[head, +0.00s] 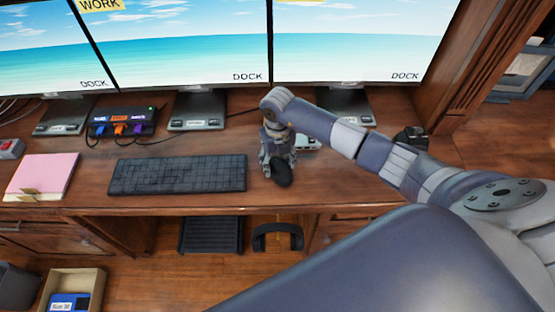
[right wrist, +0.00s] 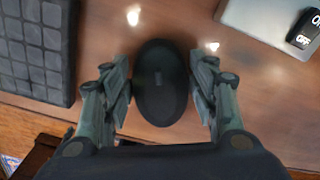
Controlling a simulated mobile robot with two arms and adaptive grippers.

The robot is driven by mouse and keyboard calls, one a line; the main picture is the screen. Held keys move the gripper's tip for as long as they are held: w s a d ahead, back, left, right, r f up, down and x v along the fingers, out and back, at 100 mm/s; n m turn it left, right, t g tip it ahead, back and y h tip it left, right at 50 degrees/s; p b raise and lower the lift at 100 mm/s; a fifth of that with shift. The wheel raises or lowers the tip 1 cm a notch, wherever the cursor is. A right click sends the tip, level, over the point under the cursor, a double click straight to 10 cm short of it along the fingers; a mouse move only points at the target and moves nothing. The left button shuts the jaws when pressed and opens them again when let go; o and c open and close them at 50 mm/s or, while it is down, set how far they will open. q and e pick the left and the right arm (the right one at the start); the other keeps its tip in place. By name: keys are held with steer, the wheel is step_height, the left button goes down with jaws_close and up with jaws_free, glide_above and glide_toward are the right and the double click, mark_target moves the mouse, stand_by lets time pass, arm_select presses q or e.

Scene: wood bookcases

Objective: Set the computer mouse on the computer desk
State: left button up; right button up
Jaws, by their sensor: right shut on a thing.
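The black computer mouse (head: 279,175) is at my right gripper (head: 276,160), to the right of the keyboard on the wooden computer desk (head: 200,205). In the right wrist view the mouse (right wrist: 161,84) sits between the two fingers of the right gripper (right wrist: 161,92), which is shut on it. The mouse is over the desk top near its front edge; I cannot tell whether its underside touches the wood. My left gripper is not in view.
A black keyboard (head: 178,174) lies left of the mouse. Three monitors (head: 190,45) stand at the back, with a cable hub (head: 122,121) before them. A pink notepad (head: 42,174) lies at the left. A small black device (head: 411,137) stands at the right.

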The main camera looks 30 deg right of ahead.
mark_target(278, 162)
steer(key=o, duration=0.6)
steer(key=shift+f, duration=0.15)
steer(key=o, duration=0.5)
steer(key=shift+r, duration=0.25)
steer(key=shift+w+r, duration=0.1)
steer(key=shift+r, duration=0.25)
step_height(278, 162, up, 11)
steer(key=shift+r+b, duration=0.1)
steer(key=shift+b, duration=0.7)
